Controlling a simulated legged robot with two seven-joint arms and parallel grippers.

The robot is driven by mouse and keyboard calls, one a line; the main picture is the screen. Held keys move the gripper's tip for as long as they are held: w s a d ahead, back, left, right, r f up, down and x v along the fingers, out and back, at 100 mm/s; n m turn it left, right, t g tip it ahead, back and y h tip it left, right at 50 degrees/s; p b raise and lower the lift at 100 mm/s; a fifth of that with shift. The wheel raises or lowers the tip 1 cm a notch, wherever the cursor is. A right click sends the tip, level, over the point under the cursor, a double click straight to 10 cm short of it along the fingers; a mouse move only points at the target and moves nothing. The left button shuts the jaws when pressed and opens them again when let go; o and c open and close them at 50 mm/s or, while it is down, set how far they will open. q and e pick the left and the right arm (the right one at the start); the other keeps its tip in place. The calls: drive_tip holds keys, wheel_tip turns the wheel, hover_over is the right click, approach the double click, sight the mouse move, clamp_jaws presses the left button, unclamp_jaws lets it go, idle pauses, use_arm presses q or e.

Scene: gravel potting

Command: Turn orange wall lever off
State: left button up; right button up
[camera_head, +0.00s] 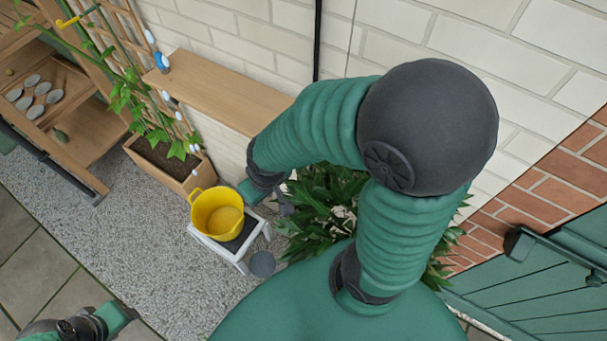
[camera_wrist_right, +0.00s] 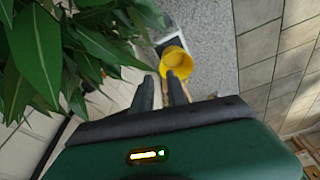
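I cannot make out an orange wall lever in either view. A small yellow-orange curved piece (camera_head: 68,22) shows at the trellis in the upper left of the head view; I cannot tell what it is. My right arm crosses the middle of the head view in front of the brick wall. In the right wrist view, my right gripper (camera_wrist_right: 161,84) has its two dark fingers apart, with nothing clearly held between them. My left gripper (camera_head: 122,312) is low at the left of the head view; its fingers are not clear.
A yellow bucket (camera_head: 217,213) stands on a white stool (camera_head: 240,262). It also shows in the right wrist view (camera_wrist_right: 177,62). Leafy plants (camera_head: 320,205) crowd the wall beside my right arm. A wooden ledge (camera_head: 215,88) and planter (camera_head: 155,165) stand behind. Gravel at left is clear.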

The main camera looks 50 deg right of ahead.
drive_tip(key=d+f+m, duration=0.2)
drive_tip(key=d, duration=0.1)
drive_tip(key=s+d+f+m+b, duration=0.1)
drive_tip(key=d+f+m, duration=0.2)
drive_tip(key=d, duration=0.1)
drive_tip(key=d+f+m+b, duration=0.1)
drive_tip(key=d+f+m, duration=0.1)
drive_tip(key=d, duration=0.1)
drive_tip(key=shift+s+d+f, duration=0.2)
drive_tip(key=shift+d+f, duration=0.05)
drive_tip(key=shift+f, duration=0.05)
clamp_jaws()
drive_tip(key=s+d+f+m+t+b, duration=0.1)
drive_tip(key=d+f+m, duration=0.4)
drive_tip(key=d+m, duration=0.5)
drive_tip(key=shift+s+f+t+b, duration=0.4)
drive_tip(key=shift+s+b, duration=0.35)
drive_tip(key=shift+s, duration=0.3)
drive_tip(key=shift+a, duration=0.1)
drive_tip(key=w+f+b, duration=0.4)
drive_tip(key=w+f, duration=0.3)
drive_tip(key=f, duration=0.2)
drive_tip(key=shift+w+f, duration=0.15)
drive_tip(key=shift+w, duration=0.2)
